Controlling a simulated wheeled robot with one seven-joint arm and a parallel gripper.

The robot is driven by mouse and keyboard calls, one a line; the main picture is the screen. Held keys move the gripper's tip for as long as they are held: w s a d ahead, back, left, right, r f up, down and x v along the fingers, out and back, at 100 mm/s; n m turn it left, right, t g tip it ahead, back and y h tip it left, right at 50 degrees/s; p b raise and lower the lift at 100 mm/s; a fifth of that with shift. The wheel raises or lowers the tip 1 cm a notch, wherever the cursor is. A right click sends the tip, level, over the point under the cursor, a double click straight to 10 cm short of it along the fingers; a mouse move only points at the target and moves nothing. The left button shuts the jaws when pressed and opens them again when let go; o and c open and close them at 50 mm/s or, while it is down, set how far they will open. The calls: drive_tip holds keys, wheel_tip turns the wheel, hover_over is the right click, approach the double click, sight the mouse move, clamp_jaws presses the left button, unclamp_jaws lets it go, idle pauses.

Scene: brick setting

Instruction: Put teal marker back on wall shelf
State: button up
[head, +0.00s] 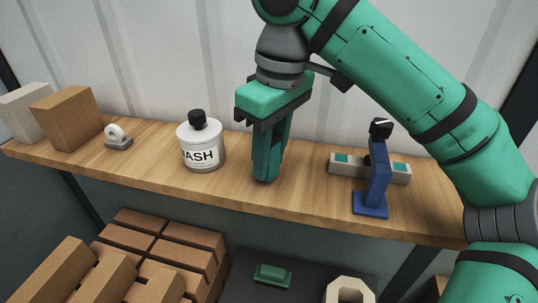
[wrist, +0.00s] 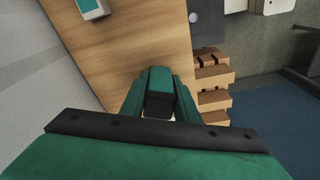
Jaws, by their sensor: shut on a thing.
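The wooden wall shelf (head: 300,200) runs across the head view and also fills the upper middle of the wrist view (wrist: 130,50). My gripper (head: 266,172) points down over its middle, between the white bottle and the blue stand. In the wrist view my gripper (wrist: 160,108) is shut on a small block-like thing with a teal top and a dark end, which I take to be the teal marker (wrist: 160,80). In the head view the fingers largely hide it. The fingertips are at or just above the shelf top; I cannot tell if the marker touches it.
A white bottle (head: 201,146) stands left of my gripper. A blue stand (head: 376,188) and a grey bar with teal patches (head: 346,164) are on the right. A small grey-white fixture (head: 117,137) and blocks (head: 68,118) stand left. Bricks (head: 160,250) and a green block (head: 272,275) lie below.

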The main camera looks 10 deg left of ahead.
drive_tip(key=shift+f, duration=0.15)
drive_tip(key=o, duration=0.8)
drive_tip(key=shift+o, duration=0.2)
drive_tip(key=r, duration=0.4)
drive_tip(key=d+r, duration=0.1)
drive_tip(key=r, duration=0.7)
drive_tip(key=shift+s+d+r, duration=0.1)
drive_tip(key=shift+s+d, duration=0.05)
drive_tip(key=shift+s, duration=0.15)
